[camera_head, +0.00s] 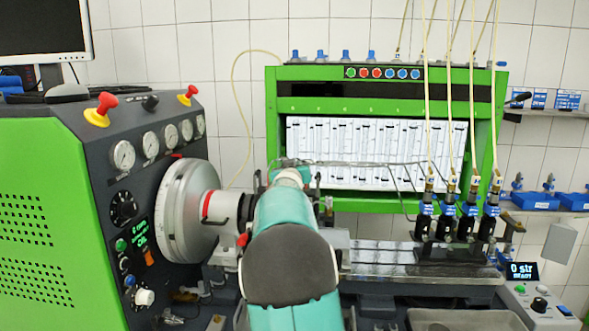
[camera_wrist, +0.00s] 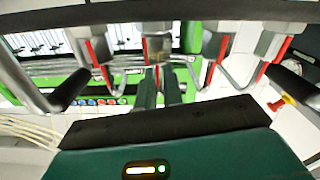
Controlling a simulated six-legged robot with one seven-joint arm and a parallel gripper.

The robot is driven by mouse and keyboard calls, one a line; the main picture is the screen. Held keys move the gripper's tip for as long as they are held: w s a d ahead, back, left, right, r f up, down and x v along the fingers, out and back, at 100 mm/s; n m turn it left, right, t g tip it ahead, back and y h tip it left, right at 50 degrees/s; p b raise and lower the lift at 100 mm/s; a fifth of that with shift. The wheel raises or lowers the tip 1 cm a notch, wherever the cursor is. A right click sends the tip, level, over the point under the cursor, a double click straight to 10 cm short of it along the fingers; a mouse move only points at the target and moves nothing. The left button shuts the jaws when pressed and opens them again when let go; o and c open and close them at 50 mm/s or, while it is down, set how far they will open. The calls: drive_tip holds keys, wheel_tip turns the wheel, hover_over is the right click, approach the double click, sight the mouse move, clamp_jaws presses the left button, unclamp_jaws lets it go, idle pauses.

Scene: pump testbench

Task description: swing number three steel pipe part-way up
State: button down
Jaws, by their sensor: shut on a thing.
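My gripper (camera_head: 291,166) is at the end of my teal arm, in front of the green bench's chart panel. In the wrist view its two fingers (camera_wrist: 159,90) are close together on a thin steel pipe (camera_wrist: 158,76). Several bent steel pipes (camera_head: 370,163) run right from the gripper toward the injectors, and some bend downward. More pipe ends beside red strips show on both sides of the fingers in the wrist view. I cannot read a number on the held pipe. My arm hides part of the pump area below.
Black injectors with blue collars (camera_head: 465,223) stand at the right, with pale hoses (camera_head: 427,90) rising above them. The large grey drum (camera_head: 186,212) and green cabinet (camera_head: 45,215) stand left. A display box (camera_head: 524,272) is at lower right.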

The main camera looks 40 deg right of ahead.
drive_tip(key=s+d+r+m, duration=0.2)
drive_tip(key=s+d+r, duration=0.2)
drive_tip(key=r, duration=0.4)
drive_tip(key=s+d+r+m, duration=0.2)
drive_tip(key=s+d+r, duration=0.1)
drive_tip(key=s+r, duration=0.2)
drive_tip(key=s+d+r+m, duration=0.2)
drive_tip(key=s+d+r, duration=0.2)
drive_tip(key=r, duration=0.6)
drive_tip(key=shift+s+d+r+m, duration=0.35)
drive_tip(key=shift+s+m, duration=0.05)
drive_tip(key=shift+s, duration=0.45)
drive_tip(key=c, duration=1.6)
unclamp_jaws()
drive_tip(key=shift+o, duration=0.2)
drive_tip(key=shift+a, duration=0.15)
drive_tip(key=v, duration=1.3)
drive_tip(key=shift+a, duration=0.25)
